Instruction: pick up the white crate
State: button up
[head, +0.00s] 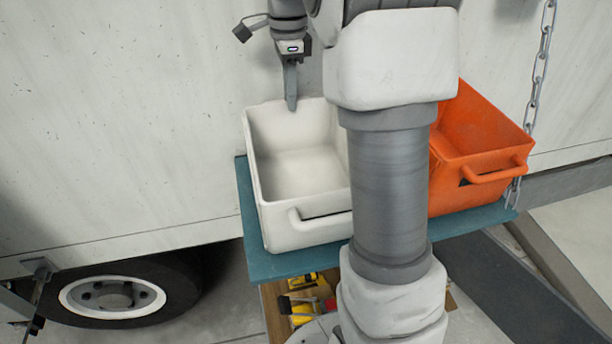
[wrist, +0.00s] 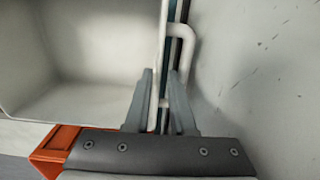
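The white crate (head: 302,175) stands upright and open-topped on a teal shelf, with a looped handle on its front wall. My arm hides its right part in the head view. It also shows in the wrist view (wrist: 70,60), with its rim and another looped handle (wrist: 187,45) near my fingers. My gripper (wrist: 161,72) is open, its fingers apart on either side of the crate's rim at the handle. I cannot tell whether they touch it. In the head view my gripper (head: 291,105) points down at the back rim of the crate, beside the truck wall.
An orange crate (head: 470,150) stands to the right on the same teal shelf (head: 275,264). The truck wall (head: 120,130) is close behind. A chain (head: 541,60) hangs at the right. Yellow and red items (head: 305,300) lie below the shelf.

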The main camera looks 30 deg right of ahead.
jog(key=p, duration=0.1)
send_over(298, 159)
jog(key=w, duration=0.3)
notch_tip(298, 159, down, 9)
jog(key=shift+d+r, duration=0.1)
jog(key=shift+r, duration=0.1)
grip_shut()
jog(key=shift+r, duration=0.15)
dwell(0.8)
